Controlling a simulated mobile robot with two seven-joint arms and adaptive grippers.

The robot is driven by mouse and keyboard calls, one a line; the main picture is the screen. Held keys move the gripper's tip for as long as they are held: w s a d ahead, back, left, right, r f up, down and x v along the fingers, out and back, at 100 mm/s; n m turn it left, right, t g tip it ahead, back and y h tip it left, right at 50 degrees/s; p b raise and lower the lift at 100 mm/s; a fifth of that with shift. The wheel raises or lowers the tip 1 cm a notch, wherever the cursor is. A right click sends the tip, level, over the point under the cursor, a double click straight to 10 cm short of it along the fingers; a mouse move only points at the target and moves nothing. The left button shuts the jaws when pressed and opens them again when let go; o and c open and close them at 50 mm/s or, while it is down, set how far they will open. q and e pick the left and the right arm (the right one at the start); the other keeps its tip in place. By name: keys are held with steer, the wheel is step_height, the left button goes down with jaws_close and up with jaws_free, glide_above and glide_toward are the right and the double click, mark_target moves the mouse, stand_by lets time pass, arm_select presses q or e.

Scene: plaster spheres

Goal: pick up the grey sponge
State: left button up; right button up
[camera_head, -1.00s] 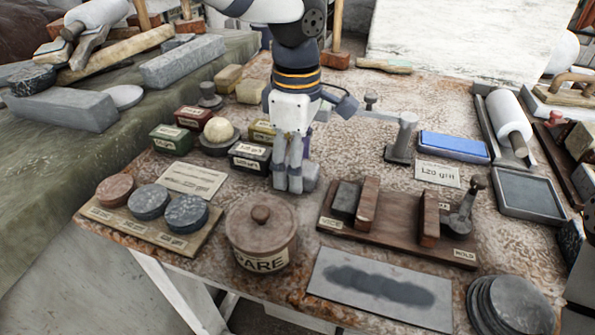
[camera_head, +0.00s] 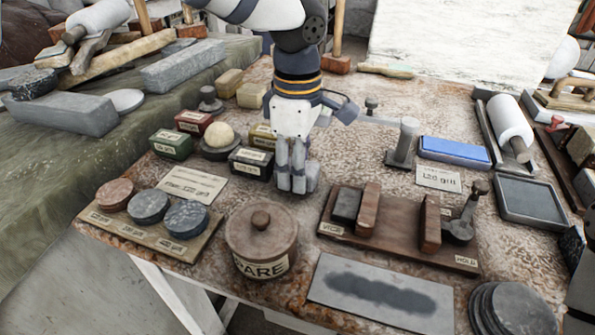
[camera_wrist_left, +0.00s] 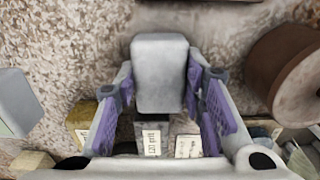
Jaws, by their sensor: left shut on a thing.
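The grey sponge (camera_wrist_left: 160,75) is a pale grey block with rounded edges. In the left wrist view it sits between the two purple-padded fingers of my left gripper (camera_wrist_left: 160,95), which is shut on it. In the head view the left gripper (camera_head: 297,180) points down at the middle of the table, behind and right of the lidded pot. There the sponge (camera_head: 313,174) shows only in part at the right side of the fingers. I cannot tell whether it touches the table. My right gripper is not in view.
A brown lidded pot (camera_head: 261,238) stands in front of the gripper. Labelled small boxes (camera_head: 250,162) stand close at its left. A wooden vice board (camera_head: 400,238) lies front right, a metal post (camera_head: 402,145) behind right. Some bare tabletop lies between gripper and post.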

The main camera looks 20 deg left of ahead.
arm_select(q)
steer(key=s+d+r+p, duration=0.1)
steer(key=s+d+r, duration=0.2)
steer(key=s+r, duration=0.8)
steer(key=s, duration=0.2)
steer(key=shift+s+r, duration=0.35)
steer(key=shift+s, duration=0.05)
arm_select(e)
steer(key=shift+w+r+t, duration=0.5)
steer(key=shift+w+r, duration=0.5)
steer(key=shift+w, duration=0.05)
